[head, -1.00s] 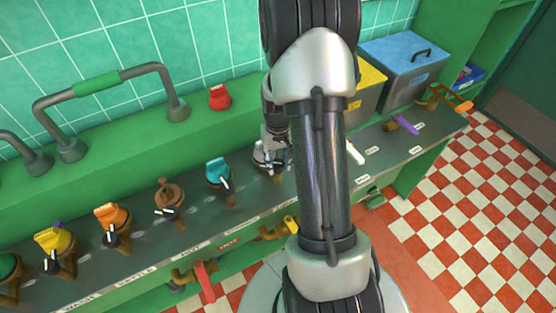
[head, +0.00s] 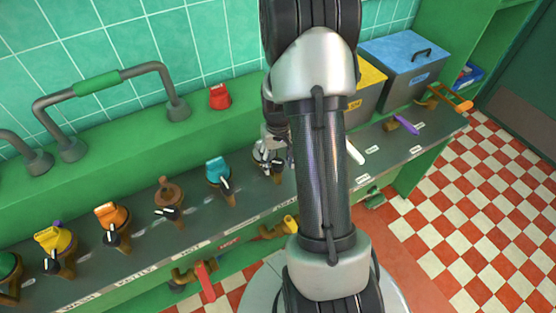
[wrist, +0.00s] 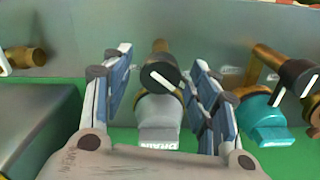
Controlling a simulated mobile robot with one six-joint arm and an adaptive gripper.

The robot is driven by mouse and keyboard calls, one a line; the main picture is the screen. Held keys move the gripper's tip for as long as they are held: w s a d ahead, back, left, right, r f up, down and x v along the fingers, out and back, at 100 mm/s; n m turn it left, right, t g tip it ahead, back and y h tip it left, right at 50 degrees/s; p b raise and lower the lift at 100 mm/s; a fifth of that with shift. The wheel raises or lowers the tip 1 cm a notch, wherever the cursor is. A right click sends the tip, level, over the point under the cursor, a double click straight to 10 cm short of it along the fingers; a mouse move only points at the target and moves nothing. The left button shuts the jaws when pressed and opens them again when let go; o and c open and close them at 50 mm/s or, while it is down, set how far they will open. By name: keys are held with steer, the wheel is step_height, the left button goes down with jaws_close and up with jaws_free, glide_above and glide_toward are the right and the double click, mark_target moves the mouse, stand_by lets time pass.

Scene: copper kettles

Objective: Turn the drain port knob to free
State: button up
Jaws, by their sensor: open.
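The drain port shows in the wrist view as a grey tag marked DRAIN (wrist: 158,125) with a round black knob (wrist: 160,72) above it. A white line on the knob runs at a slant. My gripper (wrist: 162,56) is open, with one finger on each side of the knob. I cannot tell whether either finger touches it. In the head view the drain port (head: 262,158) is partly hidden by my gripper (head: 278,140) and arm.
A teal port (wrist: 268,115) with its own black knob stands close to the right finger in the wrist view. Brown (head: 168,190), orange (head: 110,213) and yellow (head: 52,238) ports line the counter. A blue-lidded bin (head: 400,62) stands at the back right.

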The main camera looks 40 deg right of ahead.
mark_target(278, 162)
steer(key=shift+r, duration=0.1)
step_height(278, 162, up, 12)
stand_by(0.4)
stand_by(0.4)
